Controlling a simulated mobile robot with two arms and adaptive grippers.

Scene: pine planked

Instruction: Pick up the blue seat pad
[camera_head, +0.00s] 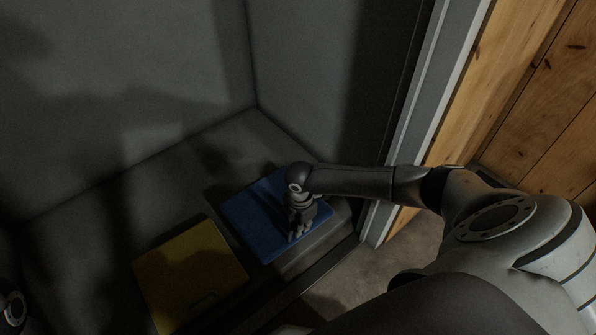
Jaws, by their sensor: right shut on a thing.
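The blue seat pad (256,212) is a flat square that lies on the dark grey ledge, near its right end. My right arm reaches in from the right, and my right gripper (297,235) points down over the right part of the pad. It is shut on the pad near its front right side. The gripper hides part of the pad, and the exact grip point is dark. Only a bit of what looks like my left arm (14,306) shows at the lower left edge; its gripper is out of view.
A yellow pad (190,275) lies on the ledge left of the blue one. Grey walls (180,80) stand behind and to the right. A light grey door frame (425,110) and pine planks (545,100) are at the right, close to my right arm. Bare floor (345,285) shows in front.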

